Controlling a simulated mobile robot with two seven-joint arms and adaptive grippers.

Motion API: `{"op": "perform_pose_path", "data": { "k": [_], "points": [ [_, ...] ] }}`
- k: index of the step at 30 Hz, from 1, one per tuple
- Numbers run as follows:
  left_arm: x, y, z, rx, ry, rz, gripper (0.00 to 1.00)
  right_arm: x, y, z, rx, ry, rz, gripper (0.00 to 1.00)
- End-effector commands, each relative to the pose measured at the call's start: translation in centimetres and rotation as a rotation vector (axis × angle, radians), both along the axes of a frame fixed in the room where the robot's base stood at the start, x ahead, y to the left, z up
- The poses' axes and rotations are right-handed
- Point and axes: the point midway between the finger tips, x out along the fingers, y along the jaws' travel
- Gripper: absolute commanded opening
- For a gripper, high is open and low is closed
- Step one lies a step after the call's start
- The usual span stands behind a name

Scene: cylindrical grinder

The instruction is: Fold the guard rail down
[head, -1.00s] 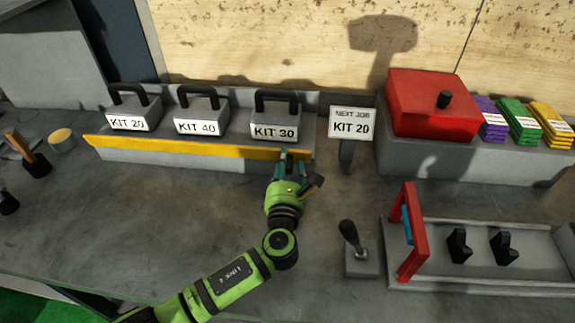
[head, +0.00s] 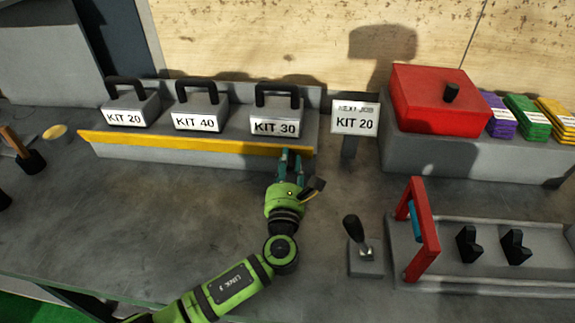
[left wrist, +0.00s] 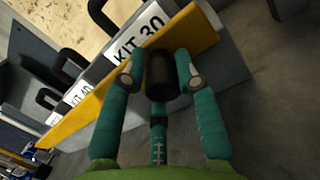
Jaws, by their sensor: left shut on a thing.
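The guard rail (head: 190,143) is a long yellow bar along the front of the grey kit shelf, in front of the lower part of the kit blocks. It also crosses the left wrist view (left wrist: 85,118). A dark cylindrical knob (left wrist: 161,77) sits at its right end, below the KIT 30 block. My left gripper (head: 290,158) is at that end of the rail. In the left wrist view its teal fingers lie on both sides of the knob, shut on it. The knob is hidden in the head view. My right gripper is not in view.
Blocks KIT 20 (head: 125,112), KIT 40 (head: 200,117) and KIT 30 (head: 277,117) stand behind the rail. A sign reading KIT 20 (head: 355,120), a lever (head: 357,235) and a red-framed fixture (head: 426,235) are to the right. The bench (head: 150,210) before the rail is mostly clear.

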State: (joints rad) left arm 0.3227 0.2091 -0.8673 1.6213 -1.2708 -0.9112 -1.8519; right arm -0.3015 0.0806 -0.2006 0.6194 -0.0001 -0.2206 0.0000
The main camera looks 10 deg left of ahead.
Motion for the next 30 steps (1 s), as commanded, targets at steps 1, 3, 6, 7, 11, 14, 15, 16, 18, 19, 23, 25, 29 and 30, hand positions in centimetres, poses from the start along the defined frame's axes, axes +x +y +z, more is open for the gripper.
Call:
{"op": "perform_pose_path", "data": {
  "k": [1,3,6,7,11,14,15,16,18,19,23,25,29,30],
  "points": [
    [-0.1,-0.2,-0.1,0.000,0.004,-0.006,0.00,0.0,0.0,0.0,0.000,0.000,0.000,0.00],
    [-0.1,-0.3,-0.1,0.000,0.004,-0.007,0.35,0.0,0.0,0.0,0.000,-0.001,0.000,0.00],
    [-0.1,-0.2,-0.1,0.000,0.005,-0.006,0.52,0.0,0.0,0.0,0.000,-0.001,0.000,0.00],
    [-0.1,-0.2,-0.1,0.000,0.005,-0.006,0.52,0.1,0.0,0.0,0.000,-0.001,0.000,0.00],
    [-0.1,-0.1,-0.1,0.000,0.003,-0.004,0.52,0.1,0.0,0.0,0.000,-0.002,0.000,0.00],
    [-0.1,-0.1,-0.1,0.000,0.003,-0.003,0.52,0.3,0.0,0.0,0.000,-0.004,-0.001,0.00],
    [-0.2,-0.1,-0.1,0.000,0.003,-0.003,0.52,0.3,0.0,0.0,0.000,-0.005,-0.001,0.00],
    [-0.4,-0.1,-0.2,0.000,0.003,-0.003,0.52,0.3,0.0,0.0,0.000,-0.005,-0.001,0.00],
    [-1.1,-0.2,-0.4,0.001,0.005,-0.004,0.52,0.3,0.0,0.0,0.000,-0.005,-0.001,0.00],
    [-1.6,-0.2,-0.4,0.001,0.004,-0.005,0.52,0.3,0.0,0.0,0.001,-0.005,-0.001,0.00],
    [-3.8,-0.4,-0.7,-0.001,0.006,-0.005,0.52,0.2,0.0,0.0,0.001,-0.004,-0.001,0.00],
    [-5.0,-0.5,-0.8,-0.001,0.007,-0.006,0.52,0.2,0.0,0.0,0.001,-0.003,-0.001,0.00],
    [-6.6,-0.6,-1.0,0.000,0.005,-0.005,0.52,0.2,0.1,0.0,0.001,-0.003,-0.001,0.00],
    [-7.0,-0.6,-1.1,0.001,0.005,-0.005,0.52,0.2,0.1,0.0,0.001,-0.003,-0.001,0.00]
  ]
}}
